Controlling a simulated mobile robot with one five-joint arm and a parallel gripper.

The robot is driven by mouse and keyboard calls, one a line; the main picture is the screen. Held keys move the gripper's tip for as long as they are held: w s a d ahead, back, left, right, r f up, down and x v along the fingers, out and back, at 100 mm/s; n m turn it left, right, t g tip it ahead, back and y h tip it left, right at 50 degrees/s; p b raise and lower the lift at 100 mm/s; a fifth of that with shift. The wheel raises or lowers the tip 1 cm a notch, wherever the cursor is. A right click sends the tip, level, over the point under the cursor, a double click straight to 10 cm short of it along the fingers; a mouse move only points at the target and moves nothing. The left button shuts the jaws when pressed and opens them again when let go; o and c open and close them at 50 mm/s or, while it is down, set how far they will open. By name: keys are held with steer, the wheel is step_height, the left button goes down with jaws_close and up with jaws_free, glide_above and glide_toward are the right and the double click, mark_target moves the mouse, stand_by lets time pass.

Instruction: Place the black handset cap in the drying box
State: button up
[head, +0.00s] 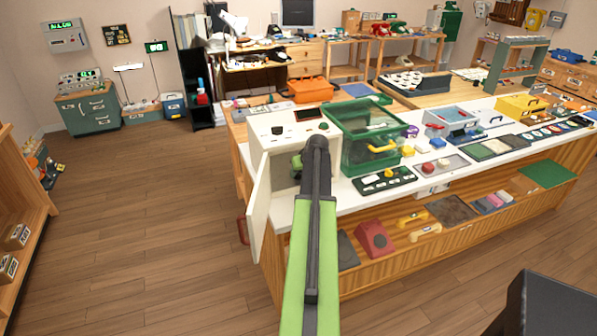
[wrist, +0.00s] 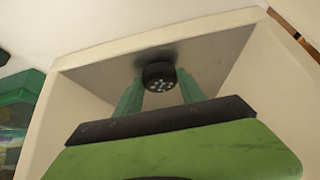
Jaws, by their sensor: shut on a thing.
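The drying box (head: 268,156) is a white box on the near left end of the counter, with its door (head: 260,212) swung open toward me. My gripper (head: 297,163) reaches into its open front. In the wrist view, my gripper (wrist: 160,90) has its two green fingers shut on the black handset cap (wrist: 159,76), a small round piece with pale holes in its face. The cap is inside the white walls of the box (wrist: 235,70), near an inner surface; I cannot tell whether it touches.
A green clear-sided crate (head: 360,150) stands just right of the box, and a black tray (head: 384,182) with small coloured parts lies before it. A red phone (head: 374,238) and yellow handsets (head: 412,219) sit on the shelf below. The floor (head: 150,220) at left is clear.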

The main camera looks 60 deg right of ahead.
steer(key=shift+w+d, duration=0.6)
steer(key=shift+w, duration=0.15)
steer(key=shift+f, duration=0.25)
steer(key=shift+s+a+r, duration=0.1)
steer(key=shift+r, duration=0.05)
steer(key=shift+f+b, duration=0.2)
steer(key=shift+b, duration=0.1)
steer(key=o, duration=1.5)
steer(key=shift+r, duration=0.1)
steer(key=shift+c, duration=0.2)
